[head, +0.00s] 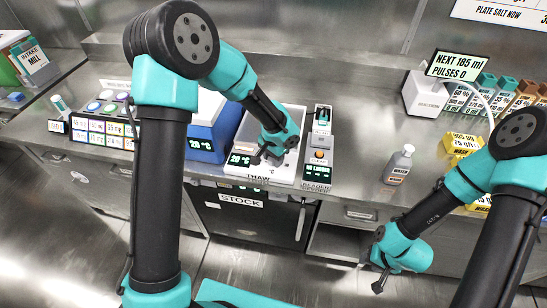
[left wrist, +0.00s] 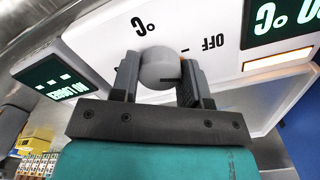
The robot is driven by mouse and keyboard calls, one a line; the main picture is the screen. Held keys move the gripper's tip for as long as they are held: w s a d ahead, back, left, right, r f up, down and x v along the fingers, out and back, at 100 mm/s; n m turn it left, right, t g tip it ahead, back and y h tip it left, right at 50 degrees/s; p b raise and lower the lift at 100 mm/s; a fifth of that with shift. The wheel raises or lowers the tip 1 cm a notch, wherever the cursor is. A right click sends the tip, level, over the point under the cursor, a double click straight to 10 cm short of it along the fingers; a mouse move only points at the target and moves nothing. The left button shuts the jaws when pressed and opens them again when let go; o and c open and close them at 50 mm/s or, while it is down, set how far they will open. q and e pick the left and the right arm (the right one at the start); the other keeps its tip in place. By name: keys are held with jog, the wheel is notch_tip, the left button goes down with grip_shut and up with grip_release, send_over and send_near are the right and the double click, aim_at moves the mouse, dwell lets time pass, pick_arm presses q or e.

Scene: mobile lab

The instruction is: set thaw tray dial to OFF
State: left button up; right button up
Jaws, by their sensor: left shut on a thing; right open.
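The thaw tray (head: 291,147) is a pale unit on the counter with THAW on its front and a green display reading about 20 °C. Its dial (left wrist: 160,66) is a round grey knob in the left wrist view, with a short dark line on it. The panel beside the dial shows OFF (left wrist: 212,42) and °C, upside down. My right gripper (head: 381,280) is open and empty, low in front of the counter.
A blue unit (head: 207,128) with a 20 °C display stands left of the tray. A reader (head: 318,150) stands close on its right. A grey bottle (head: 398,165) and yellow boxes (head: 464,143) are further right. Bare counter lies between reader and bottle.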

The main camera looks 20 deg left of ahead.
pick_arm(q)
jog(key=n, duration=0.4)
dwell(0.5)
jog(key=o, duration=0.9)
jog(key=shift+r, duration=0.15)
notch_tip(320, 180, up, 17)
jog(key=shift+r, duration=0.1)
dwell(0.6)
